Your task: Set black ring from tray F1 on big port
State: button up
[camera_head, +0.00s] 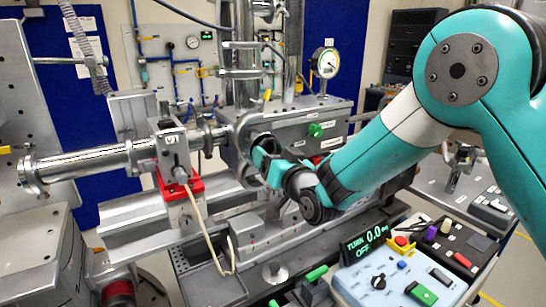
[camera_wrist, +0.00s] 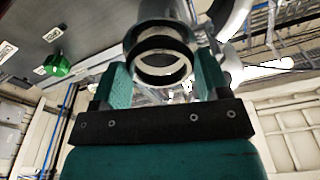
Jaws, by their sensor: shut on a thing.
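My gripper (camera_wrist: 162,76) is shut on the black ring (camera_wrist: 162,84), one teal finger on each side of it. In the wrist view the ring's opening faces the big port (camera_wrist: 158,10), a grey metal tube end just beyond it. The ring looks close to the port and roughly in line with it; I cannot tell whether they touch. In the head view my gripper (camera_head: 262,160) is at the round metal flange of the port (camera_head: 243,128), in front of the grey chamber. The ring is mostly hidden there by my gripper. I cannot pick out tray F1.
A horizontal beam pipe (camera_head: 95,162) with a red-based valve (camera_head: 180,188) stands left of the port. The grey chamber (camera_head: 300,128) has a green knob (camera_head: 315,130) and a gauge (camera_head: 326,62). A control box (camera_head: 400,270) and a side table with parts (camera_head: 455,190) are at right.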

jog(key=shift+w+a, duration=0.3)
jog(key=shift+w, duration=0.1)
dwell(0.3)
jog(key=o, duration=1)
jog(key=shift+d, duration=0.1)
jog(key=shift+s, duration=0.1)
